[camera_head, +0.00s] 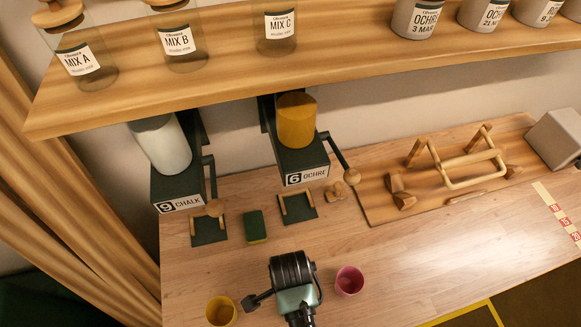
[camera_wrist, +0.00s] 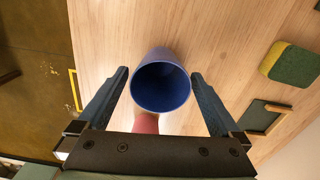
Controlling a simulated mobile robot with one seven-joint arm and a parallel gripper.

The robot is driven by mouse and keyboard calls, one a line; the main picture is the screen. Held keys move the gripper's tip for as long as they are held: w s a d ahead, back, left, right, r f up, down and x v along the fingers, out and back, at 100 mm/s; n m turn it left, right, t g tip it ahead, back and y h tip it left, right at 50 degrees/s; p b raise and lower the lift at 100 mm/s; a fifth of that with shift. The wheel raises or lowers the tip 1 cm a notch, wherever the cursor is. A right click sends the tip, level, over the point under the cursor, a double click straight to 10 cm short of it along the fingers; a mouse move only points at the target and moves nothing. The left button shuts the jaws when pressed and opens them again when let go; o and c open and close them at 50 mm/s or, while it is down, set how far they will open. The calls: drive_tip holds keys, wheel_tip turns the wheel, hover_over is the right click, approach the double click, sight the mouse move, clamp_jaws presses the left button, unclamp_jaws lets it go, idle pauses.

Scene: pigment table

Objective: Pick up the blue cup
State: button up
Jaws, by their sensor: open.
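The blue cup (camera_wrist: 161,88) is in the middle of the wrist view, its open mouth facing the camera. My gripper (camera_wrist: 160,75) is open, with one dark finger on each side of the cup. A gap shows between the cup and each finger, so the jaws do not hold it. In the head view I do not see the blue cup; my arm's end covers that part of the table. A pink cup (camera_head: 349,281) stands just right of my arm there. Its pink side (camera_wrist: 146,123) also shows beside the blue cup in the wrist view, partly hidden.
A yellow cup (camera_head: 221,312) stands left of my arm. A green and yellow sponge (camera_head: 255,227) lies behind, near the chalk (camera_head: 178,188) and ochre (camera_head: 303,166) dispensers. A shelf with jars (camera_head: 330,62) overhangs the back.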

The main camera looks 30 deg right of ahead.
drive_tip(key=c, duration=1.2)
drive_tip(key=shift+r, duration=0.15)
